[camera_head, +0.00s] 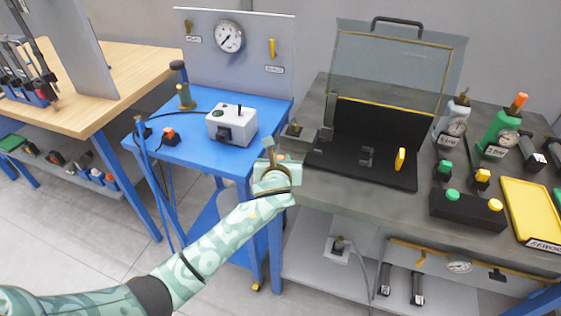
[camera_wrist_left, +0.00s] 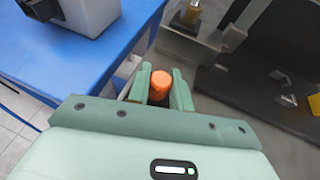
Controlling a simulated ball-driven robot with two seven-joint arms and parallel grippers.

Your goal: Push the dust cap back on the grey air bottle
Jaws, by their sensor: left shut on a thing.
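My left gripper (camera_head: 268,148) is over the gap between the blue table and the grey bench. In the left wrist view its fingers (camera_wrist_left: 160,90) are shut on an orange cap (camera_wrist_left: 160,80), which shows between the fingertips. The cap is mostly hidden by the gripper in the head view. My right gripper is not in view.
A black station (camera_head: 345,162) with a raised clear lid and yellow lever (camera_head: 400,159) lies between my gripper and the bottle. A green bottle (camera_head: 497,132) with an orange top stands right of the grey one. A black block (camera_head: 465,209) and yellow tray (camera_head: 531,212) are in front.

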